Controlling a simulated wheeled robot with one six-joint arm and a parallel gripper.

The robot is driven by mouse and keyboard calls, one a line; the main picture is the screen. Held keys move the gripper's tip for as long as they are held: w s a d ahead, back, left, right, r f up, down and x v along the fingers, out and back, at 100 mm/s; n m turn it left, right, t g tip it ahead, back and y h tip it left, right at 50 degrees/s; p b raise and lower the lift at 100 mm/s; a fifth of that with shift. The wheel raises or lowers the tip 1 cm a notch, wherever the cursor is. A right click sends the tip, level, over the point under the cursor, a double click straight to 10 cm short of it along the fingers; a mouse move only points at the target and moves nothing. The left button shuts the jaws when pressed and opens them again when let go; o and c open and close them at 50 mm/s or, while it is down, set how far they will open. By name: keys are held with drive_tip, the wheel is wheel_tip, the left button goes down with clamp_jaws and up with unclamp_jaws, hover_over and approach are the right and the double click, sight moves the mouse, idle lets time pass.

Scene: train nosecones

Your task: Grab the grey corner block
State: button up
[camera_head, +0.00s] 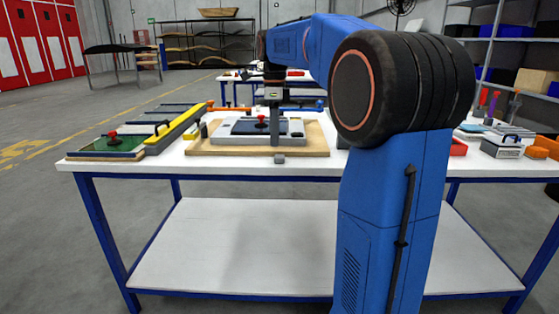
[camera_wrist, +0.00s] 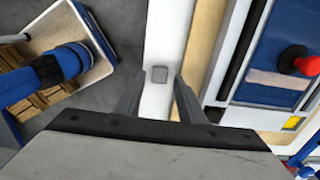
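A small grey block (camera_head: 279,159) sits on the white table top at its front edge, just in front of the wooden board. In the wrist view the grey block (camera_wrist: 158,74) lies on the white strip of table, ahead of and between my fingertips. My gripper (camera_wrist: 157,88) is open, with a finger on each side and nothing between them. The fingers do not touch the block.
The wooden board (camera_head: 200,151) carries a grey fixture with a red knob (camera_head: 261,120). A green tray (camera_head: 110,146) and a yellow bar (camera_head: 176,128) lie to the left. Table (camera_head: 120,167) edge is close to the block.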

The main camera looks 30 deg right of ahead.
sight(280, 159)
drive_tip(key=shift+w+f, duration=0.1)
drive_tip(key=shift+f, duration=2.9)
drive_tip(key=c, duration=0.8)
